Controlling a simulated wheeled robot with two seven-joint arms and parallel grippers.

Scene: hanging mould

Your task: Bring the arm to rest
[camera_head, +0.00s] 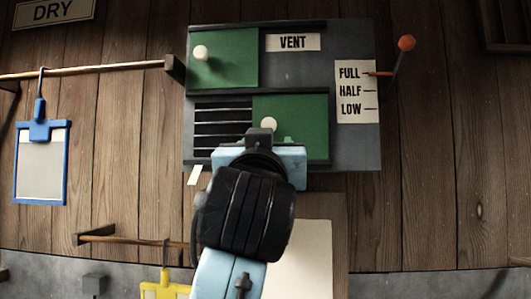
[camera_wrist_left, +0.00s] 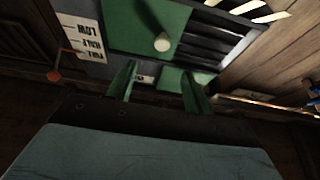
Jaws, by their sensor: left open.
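My left gripper (camera_head: 267,140) is in front of the vent panel's lower edge. Its green fingers are apart with nothing between them in the left wrist view (camera_wrist_left: 158,72). A white knob (camera_head: 269,123) on the lower green shutter (camera_head: 310,125) lies just beyond the fingertips; it also shows in the left wrist view (camera_wrist_left: 161,44). This shutter is at the right of its opening, with dark slats (camera_head: 222,122) bare at the left. The upper green shutter (camera_head: 230,70) with its own white knob (camera_head: 200,52) is at the left. My right gripper is not in view.
A lever with an orange ball (camera_head: 406,43) stands by the FULL mark on the scale label (camera_head: 357,92). A blue-framed piece (camera_head: 40,165) hangs from a wooden rod (camera_head: 90,71) at left. A yellow frame (camera_head: 160,290) hangs lower. The plank wall at right is largely clear.

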